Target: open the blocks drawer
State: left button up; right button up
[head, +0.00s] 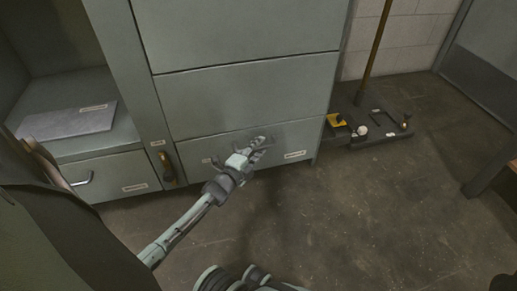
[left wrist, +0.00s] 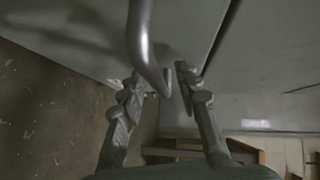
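The grey cabinet's bottom drawer (head: 225,146) is shut and bears a small white label (head: 295,154), too small to read. I cannot tell from the labels which drawer is for blocks. My left gripper (head: 262,146) is in front of this bottom drawer, partly hiding its handle. In the left wrist view a curved metal handle (left wrist: 145,45) reaches down between the two fingers of my left gripper (left wrist: 158,76). The fingers are apart, with visible gaps beside the bar, so they do not look closed on it. My right gripper is not in view.
A second, smaller drawer (head: 110,175) with a metal handle (head: 82,180) is shut at the left, under an open shelf holding a flat grey panel (head: 68,122). A dark low platform (head: 375,130) with small items stands to the right. The floor (head: 350,210) in front is clear.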

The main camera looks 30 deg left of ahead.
pick_arm(q)
jog(key=shift+c, duration=0.4)
grip_shut()
jog(key=shift+s+d, duration=0.1)
